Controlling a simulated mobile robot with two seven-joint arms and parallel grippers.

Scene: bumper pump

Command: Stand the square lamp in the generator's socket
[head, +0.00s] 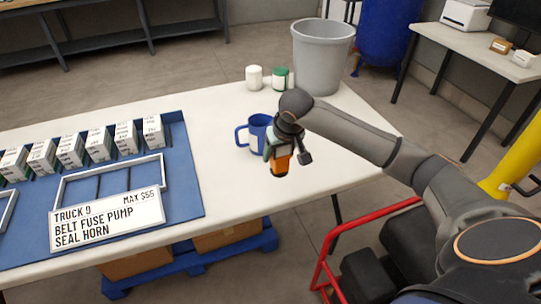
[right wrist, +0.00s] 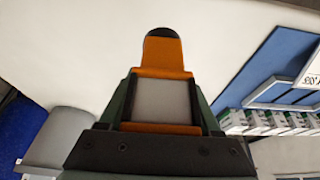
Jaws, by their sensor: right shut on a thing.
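My right gripper (head: 280,150) is shut on an orange thing with a black end (head: 279,164). It hangs above the right part of the white table, in front of a blue mug (head: 257,123). In the right wrist view, the gripper (right wrist: 162,100) has its fingers on either side of the orange thing (right wrist: 162,58), which shows a grey square face. I cannot tell whether this is the square lamp. I see no generator or socket in either view. My left gripper is out of view.
The white table (head: 225,185) has free room around the held thing. A blue mat (head: 188,190) bears several white boxes, a frame and a sign (head: 107,221). A white jar (head: 254,78), a green-and-white jar (head: 281,78) and a grey bin (head: 322,60) stand farther back.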

